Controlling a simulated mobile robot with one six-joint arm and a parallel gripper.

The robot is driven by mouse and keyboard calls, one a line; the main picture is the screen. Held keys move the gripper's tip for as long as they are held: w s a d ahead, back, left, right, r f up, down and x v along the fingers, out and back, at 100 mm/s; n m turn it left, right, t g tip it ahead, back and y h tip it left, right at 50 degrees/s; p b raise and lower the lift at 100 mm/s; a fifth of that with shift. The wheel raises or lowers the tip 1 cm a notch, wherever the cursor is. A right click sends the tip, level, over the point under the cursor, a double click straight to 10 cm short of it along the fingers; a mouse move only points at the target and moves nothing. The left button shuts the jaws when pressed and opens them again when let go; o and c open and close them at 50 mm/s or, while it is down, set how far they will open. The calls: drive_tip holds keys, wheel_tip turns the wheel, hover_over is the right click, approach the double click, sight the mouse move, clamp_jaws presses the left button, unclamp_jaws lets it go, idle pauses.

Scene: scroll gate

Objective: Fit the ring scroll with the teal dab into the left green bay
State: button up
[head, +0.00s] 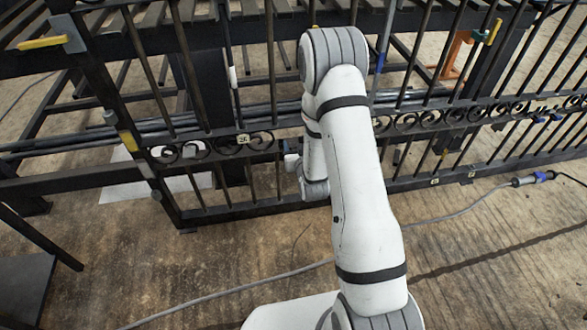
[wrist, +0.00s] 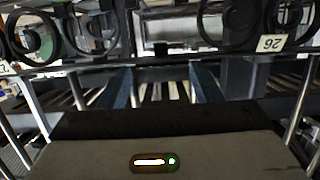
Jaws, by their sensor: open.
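My gripper (wrist: 162,88) is open in the wrist view, with two blue-grey fingers apart and nothing visible between them. In the head view my arm hides most of it, close in front of the dark gate (head: 180,70). Dark scrolls (head: 225,145) sit along the gate's middle rail left of my arm, and more scrolls (head: 450,114) run to the right. In the wrist view, a large scroll (wrist: 32,38) at upper left and more at upper right lie beyond the fingers. Greenish colour shows behind the left scroll. I cannot pick out the teal dab or the left green bay.
Yellow-handled clamps (head: 44,42) hang on the gate's left side. A grey cable (head: 440,217) crosses the wooden floor. An orange stand (head: 455,55) is behind the gate.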

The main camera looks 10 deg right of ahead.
wheel_tip(320, 180, down, 10)
drive_tip(key=s+t+b, duration=0.3)
drive_tip(key=b, duration=0.1)
drive_tip(key=w+b, duration=0.1)
drive_tip(key=w, duration=0.6)
drive_tip(key=shift+w+f, duration=0.15)
drive_tip(key=shift+w, duration=0.15)
clamp_jaws()
